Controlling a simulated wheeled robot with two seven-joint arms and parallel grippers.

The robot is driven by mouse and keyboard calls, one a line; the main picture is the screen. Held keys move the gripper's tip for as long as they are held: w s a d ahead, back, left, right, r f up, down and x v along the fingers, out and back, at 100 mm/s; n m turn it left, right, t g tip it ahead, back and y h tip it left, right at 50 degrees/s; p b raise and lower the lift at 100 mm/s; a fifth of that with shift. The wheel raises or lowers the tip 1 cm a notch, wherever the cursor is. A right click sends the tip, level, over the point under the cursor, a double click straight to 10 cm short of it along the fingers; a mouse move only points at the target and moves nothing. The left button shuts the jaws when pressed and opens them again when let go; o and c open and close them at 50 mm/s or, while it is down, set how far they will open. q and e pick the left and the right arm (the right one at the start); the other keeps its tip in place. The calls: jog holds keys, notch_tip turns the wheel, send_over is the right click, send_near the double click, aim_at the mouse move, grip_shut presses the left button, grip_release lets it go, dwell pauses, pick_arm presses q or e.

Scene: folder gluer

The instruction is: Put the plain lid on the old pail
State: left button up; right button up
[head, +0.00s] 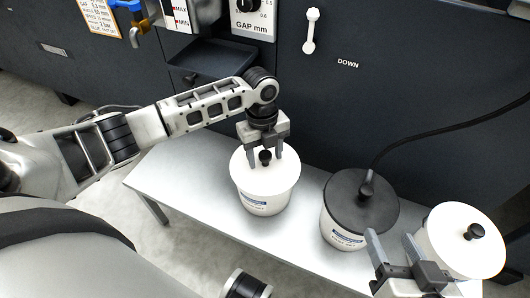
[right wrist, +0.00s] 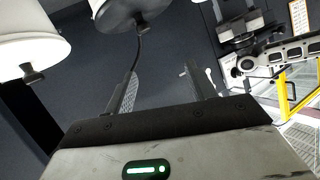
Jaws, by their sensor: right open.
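A white pail (head: 262,198) with a white lid (head: 246,162) and black knob (head: 265,157) stands at the left on the grey bench. My left gripper (head: 265,152) points down over this lid, its fingers apart on either side of the knob. A second white pail (head: 343,236) in the middle wears a black lid (head: 350,203) with a hose on it. A third white pail at the right has a white lid (head: 455,222) and black knob (head: 474,231). My right gripper (head: 390,240) is open and empty between the middle and right pails. I cannot tell which pail is the old one.
The bench (head: 190,165) is bare at its left end. A black hose (head: 440,130) runs from the black lid up to the right. The dark machine (head: 380,95) stands behind the bench, with a small dark tray (head: 210,60) sticking out.

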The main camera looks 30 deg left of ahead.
pick_arm(q)
jog(key=shift+r, duration=0.2)
notch_tip(320, 180, up, 2)
jog(key=shift+r+p, duration=0.25)
jog(key=shift+p, duration=0.6)
jog(key=s+d+r+p, duration=0.6)
jog(key=s+r, duration=0.4)
jog(key=s, duration=0.2)
jog(key=shift+s, duration=0.35)
pick_arm(e)
jog(key=shift+s+d+f+g+h, duration=0.25)
jog(key=shift+d+g+h, duration=0.2)
jog(key=shift+d+g, duration=0.15)
jog(key=shift+s+d+f+g+h, duration=0.15)
jog(key=shift+d+f+g+h, duration=0.05)
jog(key=shift+d+g+h, duration=0.35)
jog(key=shift+d, duration=0.1)
